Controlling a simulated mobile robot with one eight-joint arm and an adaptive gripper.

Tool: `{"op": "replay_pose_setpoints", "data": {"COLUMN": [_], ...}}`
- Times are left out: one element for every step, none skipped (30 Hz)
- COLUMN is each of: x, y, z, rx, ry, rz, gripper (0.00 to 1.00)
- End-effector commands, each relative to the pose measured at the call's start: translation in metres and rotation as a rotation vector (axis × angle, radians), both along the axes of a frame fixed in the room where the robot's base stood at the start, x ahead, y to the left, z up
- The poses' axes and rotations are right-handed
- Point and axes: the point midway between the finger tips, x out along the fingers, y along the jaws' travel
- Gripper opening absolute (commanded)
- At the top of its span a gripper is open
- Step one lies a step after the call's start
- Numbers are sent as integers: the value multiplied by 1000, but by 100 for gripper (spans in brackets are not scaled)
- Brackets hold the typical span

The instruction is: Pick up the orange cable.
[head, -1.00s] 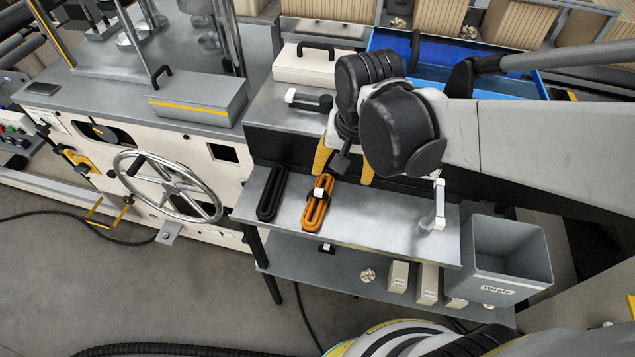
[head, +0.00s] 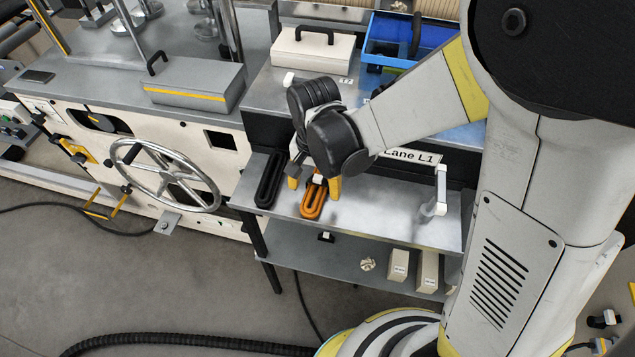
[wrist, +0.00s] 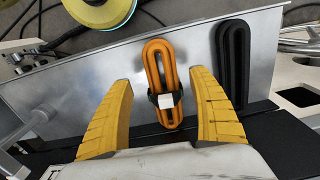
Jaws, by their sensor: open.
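The orange cable (head: 313,203) is a flat coiled bundle on the metal shelf (head: 385,213), bound by a dark band with a white tag. In the head view my wrist hides its far part. In the wrist view the orange cable (wrist: 159,70) lies lengthwise, and its near banded end shows between my two yellow fingers. My gripper (wrist: 165,85) is open and empty. In the head view my gripper (head: 314,186) is over the cable, with a finger to each side. I cannot tell how high the fingertips are above the shelf.
A black coiled cable (head: 269,181) lies left of the orange one, close to it; in the wrist view this black cable (wrist: 233,62) is on the right. A white-topped post (head: 438,190) stands at the shelf's right. Bare shelf lies between.

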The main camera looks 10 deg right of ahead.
Motion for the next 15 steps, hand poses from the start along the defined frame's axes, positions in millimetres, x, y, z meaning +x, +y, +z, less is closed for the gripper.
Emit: {"op": "replay_pose_setpoints", "data": {"x": [1, 1, 1, 1, 1, 1, 1, 1, 1, 1, 1, 1, 1, 1, 1], "y": [2, 3, 3, 2, 2, 2, 2, 2, 2, 2, 2, 2, 2, 2, 2], "z": [-13, -18, -25, -29, -32, -35, -35, -35, -35, -34, -34, -34, -34, -34, -34], "rx": [0, 0, 0, 0, 0, 0, 0, 0, 0, 0, 0, 0, 0, 0, 0], "ry": [0, 0, 0, -1, -1, -1, -1, -1, -1, -1, -1, -1, -1, -1, -1], "rz": [1, 1, 0, 0, 0, 0, 0, 0, 0, 0, 0, 0, 0, 0, 0], "gripper": [70, 70, 70, 70, 70, 70, 70, 70, 70, 70, 70, 70, 68, 59, 47]}}
